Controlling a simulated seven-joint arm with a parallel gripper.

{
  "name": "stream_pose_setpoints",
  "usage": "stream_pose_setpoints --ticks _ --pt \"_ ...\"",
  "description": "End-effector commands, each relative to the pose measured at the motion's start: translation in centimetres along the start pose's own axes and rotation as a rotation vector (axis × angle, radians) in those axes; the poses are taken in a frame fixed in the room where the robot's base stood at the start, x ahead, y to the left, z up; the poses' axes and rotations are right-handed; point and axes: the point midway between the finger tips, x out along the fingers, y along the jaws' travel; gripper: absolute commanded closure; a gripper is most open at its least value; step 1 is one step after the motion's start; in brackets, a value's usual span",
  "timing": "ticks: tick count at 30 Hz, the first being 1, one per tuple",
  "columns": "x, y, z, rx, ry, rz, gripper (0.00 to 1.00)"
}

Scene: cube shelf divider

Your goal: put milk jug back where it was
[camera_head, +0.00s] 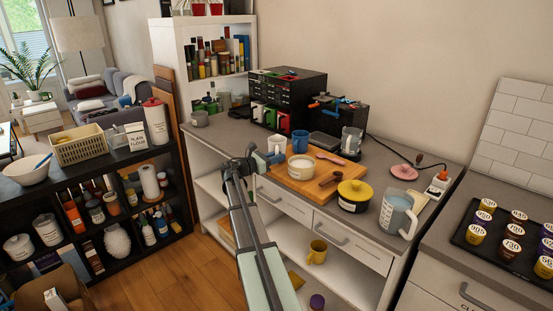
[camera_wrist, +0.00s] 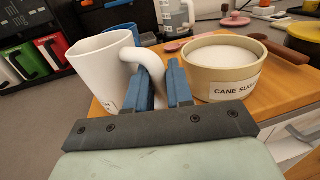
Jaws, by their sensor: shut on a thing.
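The white milk jug (camera_wrist: 102,68) is at the left of the wrist view, with part of a label low on its side. My gripper (camera_wrist: 166,88) has its blue fingers shut on the jug's handle. In the head view the jug (camera_head: 277,146) is at the back left end of the wooden board (camera_head: 322,188), beside my gripper (camera_head: 268,158). I cannot tell whether its base touches the surface. It looks upright.
A cane sugar bowl (camera_wrist: 222,70) stands close right of my fingers. A blue mug (camera_head: 299,142) is just behind. A yellow-lidded pot (camera_head: 353,195) and a large grey-white jug (camera_head: 397,215) stand to the right. Black drawers (camera_head: 287,92) stand behind.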

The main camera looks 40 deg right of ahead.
Motion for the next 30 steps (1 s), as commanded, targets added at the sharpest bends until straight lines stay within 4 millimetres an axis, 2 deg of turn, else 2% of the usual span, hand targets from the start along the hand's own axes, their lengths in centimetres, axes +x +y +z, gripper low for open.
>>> stream_pose_setpoints --ticks 12,13,20,21,30 --pt "-0.01 0.00 -0.53 0.001 -0.002 0.000 1.00" --pt "-0.01 0.00 -0.61 0.001 -0.001 0.000 0.78" --pt "-0.01 0.00 -0.58 0.001 -0.001 0.000 0.56" --pt "-0.01 0.00 -0.57 0.001 -0.001 0.000 0.53" --pt "-0.01 0.01 -0.35 0.001 -0.001 0.000 0.53"
